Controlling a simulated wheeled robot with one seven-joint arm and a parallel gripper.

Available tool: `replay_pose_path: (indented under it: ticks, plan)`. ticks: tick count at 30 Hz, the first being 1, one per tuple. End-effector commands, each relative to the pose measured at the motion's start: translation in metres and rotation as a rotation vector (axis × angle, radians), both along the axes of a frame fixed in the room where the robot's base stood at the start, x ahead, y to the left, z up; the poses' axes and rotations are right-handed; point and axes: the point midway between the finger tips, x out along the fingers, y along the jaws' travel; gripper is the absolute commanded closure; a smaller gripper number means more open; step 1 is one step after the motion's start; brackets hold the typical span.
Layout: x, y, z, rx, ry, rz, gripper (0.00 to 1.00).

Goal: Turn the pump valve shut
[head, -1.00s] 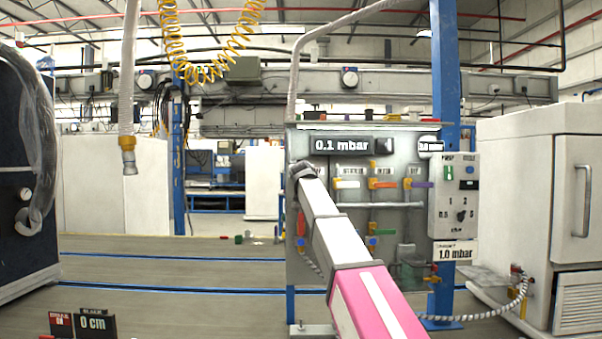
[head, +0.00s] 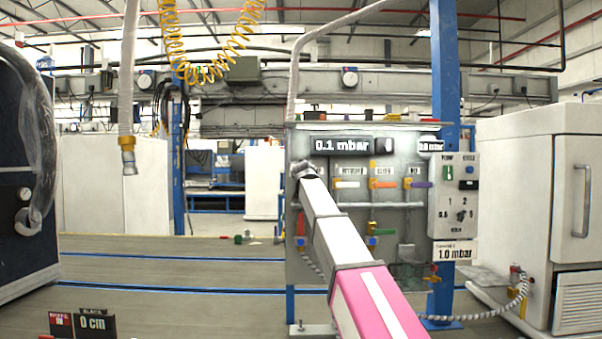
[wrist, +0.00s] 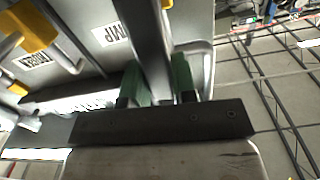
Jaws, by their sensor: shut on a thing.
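A grey panel (head: 400,255) stands right of centre in the head view, with a row of valves along its upper part. My gripper (head: 303,170) is at the panel's upper left, in front of the leftmost valve place, and hides what it holds there. In the wrist view my gripper (wrist: 157,80) has its green-padded fingers shut on a grey bar-like handle (wrist: 150,45), which I take to be the pump valve. An upside-down label (wrist: 111,36), which seems to read PUMP, lies beside the handle. The handle's pivot is not clear.
White (head: 348,184), orange (head: 384,184) and purple (head: 420,184) valve handles sit to the right. A display (head: 343,145) reads 0.1 mbar. A control box (head: 455,205) is right of the panel. A yellow valve part (wrist: 32,28) shows near my gripper in the wrist view.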

Motion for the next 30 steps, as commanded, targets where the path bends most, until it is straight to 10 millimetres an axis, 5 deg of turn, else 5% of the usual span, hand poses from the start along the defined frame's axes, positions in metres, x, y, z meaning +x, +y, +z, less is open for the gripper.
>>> replay_pose_path:
  ticks: [30]
  plan:
    - [0.000, -0.047, -0.029, 0.917, 0.004, -0.001, 1.00]
